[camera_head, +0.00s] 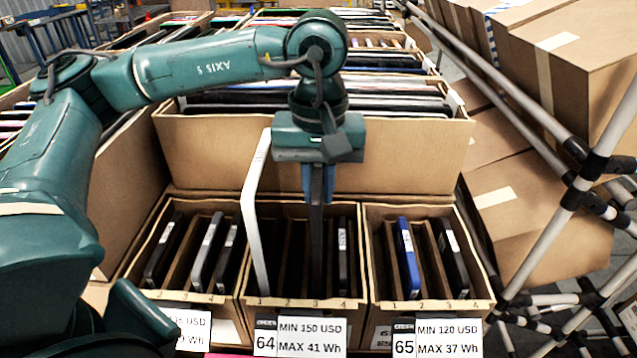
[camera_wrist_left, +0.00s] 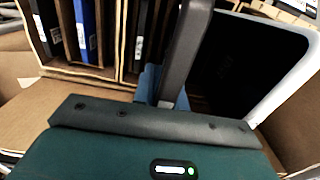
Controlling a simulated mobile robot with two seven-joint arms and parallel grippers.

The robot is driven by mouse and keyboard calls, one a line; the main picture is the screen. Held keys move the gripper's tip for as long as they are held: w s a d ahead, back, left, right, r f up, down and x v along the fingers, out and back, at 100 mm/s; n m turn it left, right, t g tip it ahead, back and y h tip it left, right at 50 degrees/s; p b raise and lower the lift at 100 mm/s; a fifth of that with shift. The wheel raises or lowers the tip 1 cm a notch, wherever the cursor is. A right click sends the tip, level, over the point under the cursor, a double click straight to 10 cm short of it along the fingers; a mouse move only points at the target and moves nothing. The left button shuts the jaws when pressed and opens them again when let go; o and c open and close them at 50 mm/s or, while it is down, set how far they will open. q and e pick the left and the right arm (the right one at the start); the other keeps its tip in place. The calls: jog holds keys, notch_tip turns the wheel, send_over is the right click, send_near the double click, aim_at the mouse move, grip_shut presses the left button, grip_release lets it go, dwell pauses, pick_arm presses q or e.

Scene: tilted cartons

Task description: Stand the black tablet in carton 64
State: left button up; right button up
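My left gripper (camera_head: 317,178) comes down from above over carton 64 (camera_head: 290,309), with its blue fingers shut on the top edge of the black tablet (camera_head: 317,222). The tablet is upright and its lower part reaches down into carton 64, around slot 3. Whether its bottom edge touches the carton floor is hidden. In the left wrist view the tablet (camera_wrist_left: 186,55) shows as a thick dark edge-on slab in the grip. A taller white-framed tablet (camera_head: 257,215) stands at slot 1, leaning slightly; its black screen (camera_wrist_left: 245,65) faces the wrist camera. My right gripper is not in view.
A dark device (camera_head: 342,250) stands in slot 4 of carton 64. Slot 2 looks empty. The left carton (camera_head: 185,297) holds several devices. A big full carton (camera_head: 410,155) stands behind.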

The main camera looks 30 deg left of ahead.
pick_arm(q)
jog(key=o, duration=0.6)
jog(key=shift+c, duration=0.2)
notch_tip(320, 180, up, 13)
jog(key=shift+f+p, duration=0.1)
jog(key=shift+p, duration=0.25)
jog(key=shift+r, duration=0.2)
